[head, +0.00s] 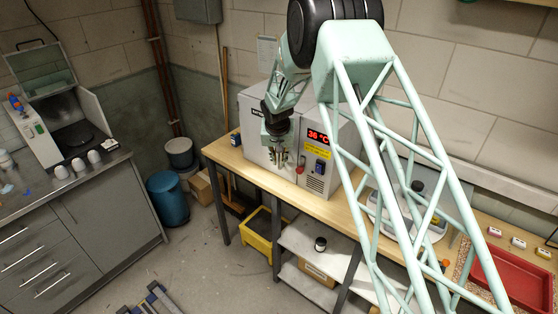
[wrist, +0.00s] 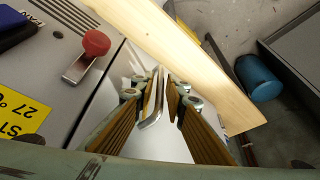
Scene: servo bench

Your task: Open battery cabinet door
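The battery cabinet (head: 256,138) is a pale grey box on the wooden bench, with a red "36 °C" display and a yellow label. Its door looks shut in the head view. My gripper (head: 281,158) is at the cabinet's front. In the wrist view my gripper (wrist: 157,88) has its two fingers apart, with the door's metal bar handle (wrist: 152,112) between them. A gap shows beside the handle, so I see no firm grip. A red-knobbed lever (wrist: 94,44) sits on the panel next to the door seam; it also shows in the head view (head: 300,170).
The wooden bench (head: 222,150) runs under the cabinet. A grey counter (head: 100,185) with an open-lidded machine stands at left. A blue bin (head: 167,198) and a yellow crate (head: 257,232) are on the floor. A red tray (head: 515,280) lies at right. Floor in front is mostly clear.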

